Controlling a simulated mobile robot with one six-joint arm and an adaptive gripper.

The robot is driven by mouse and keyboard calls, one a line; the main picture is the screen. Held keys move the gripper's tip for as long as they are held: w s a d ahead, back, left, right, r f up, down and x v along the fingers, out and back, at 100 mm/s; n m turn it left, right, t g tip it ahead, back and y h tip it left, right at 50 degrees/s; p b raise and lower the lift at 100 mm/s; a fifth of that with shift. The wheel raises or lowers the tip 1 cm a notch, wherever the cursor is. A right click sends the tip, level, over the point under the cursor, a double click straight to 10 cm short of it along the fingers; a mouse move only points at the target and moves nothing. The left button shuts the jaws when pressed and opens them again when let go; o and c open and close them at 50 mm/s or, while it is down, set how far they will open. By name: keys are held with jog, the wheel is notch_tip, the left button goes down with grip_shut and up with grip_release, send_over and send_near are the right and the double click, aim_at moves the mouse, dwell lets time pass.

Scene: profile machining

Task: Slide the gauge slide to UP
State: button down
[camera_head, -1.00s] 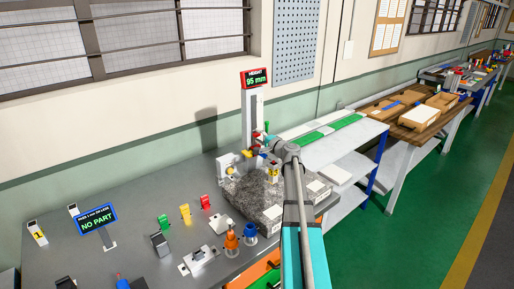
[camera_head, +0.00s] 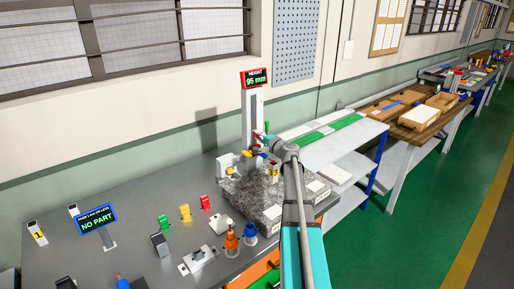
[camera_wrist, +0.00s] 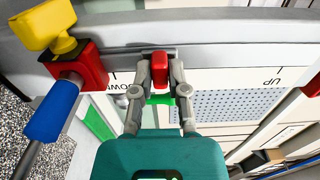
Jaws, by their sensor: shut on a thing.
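The height gauge (camera_head: 253,105) stands as a pale column on the granite block, its display reading about 95 mm. In the wrist view, my gripper (camera_wrist: 161,75) is shut on a red grip piece, the gauge slide (camera_wrist: 160,68), at the grey rail. The slide sits between the DOWN label, partly hidden by a finger, and the UP label (camera_wrist: 272,78), nearer DOWN. In the head view, my gripper (camera_head: 264,142) is at the column, largely hidden by my wrist.
A red block with a yellow knob (camera_wrist: 45,25) and blue handle (camera_wrist: 52,110) is close on the left in the wrist view. The granite block (camera_head: 245,190) bears small parts. Several coloured pieces and a NO PART display (camera_head: 96,224) stand on the grey bench.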

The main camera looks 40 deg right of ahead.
aim_at(254, 124)
jog(key=shift+r, duration=0.1)
jog(key=shift+r+p, duration=1.8)
jog(key=shift+p, duration=0.1)
jog(key=shift+r, duration=0.25)
